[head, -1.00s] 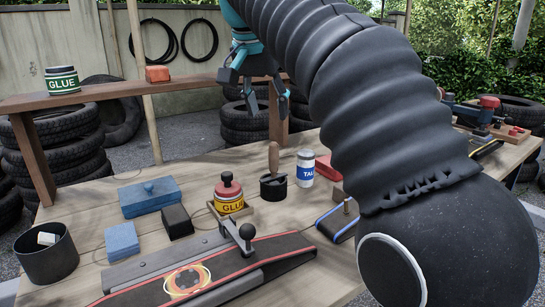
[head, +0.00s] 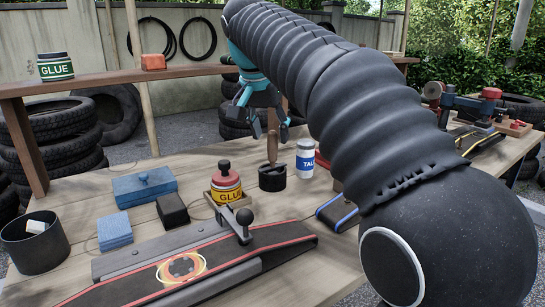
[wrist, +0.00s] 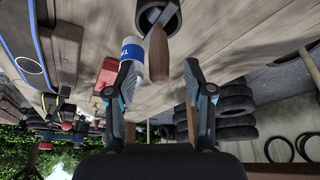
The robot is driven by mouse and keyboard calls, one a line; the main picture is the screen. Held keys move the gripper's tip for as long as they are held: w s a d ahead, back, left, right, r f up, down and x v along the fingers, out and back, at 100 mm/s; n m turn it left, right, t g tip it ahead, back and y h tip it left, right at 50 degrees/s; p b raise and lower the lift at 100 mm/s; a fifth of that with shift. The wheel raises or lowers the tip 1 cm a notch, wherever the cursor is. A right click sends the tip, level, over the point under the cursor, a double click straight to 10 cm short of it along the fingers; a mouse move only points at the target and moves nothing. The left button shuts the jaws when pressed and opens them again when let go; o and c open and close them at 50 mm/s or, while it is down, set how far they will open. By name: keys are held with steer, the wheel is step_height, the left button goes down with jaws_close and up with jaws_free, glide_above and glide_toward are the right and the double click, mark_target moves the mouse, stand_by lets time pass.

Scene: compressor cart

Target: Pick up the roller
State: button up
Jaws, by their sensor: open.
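The roller's upright wooden handle (head: 272,148) rises from a round black holder (head: 272,180) on the bench; its lower end is hidden inside. In the wrist view the wooden handle (wrist: 160,55) points toward my gripper, with a grey metal part in the holder's mouth (wrist: 172,18). My gripper (head: 263,112) is open and empty, above the handle and near its top. In the wrist view my gripper's fingers (wrist: 160,74) stand on both sides of the handle's line, apparently not touching it.
A white-and-blue talc bottle (head: 305,160) stands close right of the holder. A red-capped glue pot (head: 226,186) is at its left. A wooden shelf (head: 105,82) with a green glue jar (head: 55,66) crosses behind.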

mark_target(273, 156)
steer(key=x, duration=0.3)
steer(key=shift+f, duration=0.1)
jaws_close()
